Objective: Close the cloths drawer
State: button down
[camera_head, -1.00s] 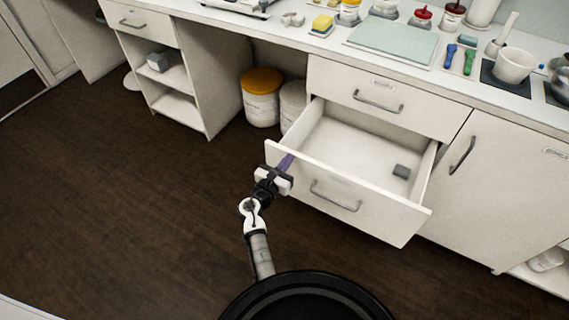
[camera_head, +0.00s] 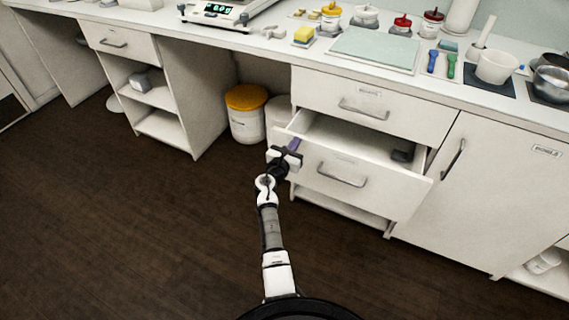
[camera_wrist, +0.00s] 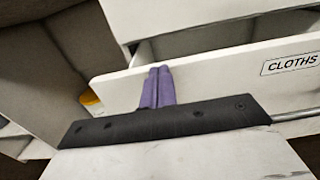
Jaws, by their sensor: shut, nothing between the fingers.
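The cloths drawer (camera_head: 390,190) is the lower drawer under the counter, partly open, with a bar handle (camera_head: 342,175) on its white front. In the wrist view its front (camera_wrist: 215,75) carries a label reading CLOTHS (camera_wrist: 290,64). A small dark grey item (camera_head: 402,155) lies inside at the back right. My gripper (camera_head: 293,146) is at the upper left corner of the drawer front. Its purple fingers (camera_wrist: 157,88) are together with nothing between them, against or very close to the front's face near the top edge; exact contact cannot be told.
A closed drawer (camera_head: 385,105) is above and a closed cupboard door (camera_head: 480,165) is to the right. White tubs, one with a yellow lid (camera_head: 247,97), stand left of the drawer. The counter holds a green mat (camera_head: 375,48) and jars. The dark floor (camera_head: 130,230) is clear.

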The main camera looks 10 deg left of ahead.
jog(key=b+x, duration=0.6)
jog(key=x, duration=0.6)
jog(key=shift+f, duration=0.1)
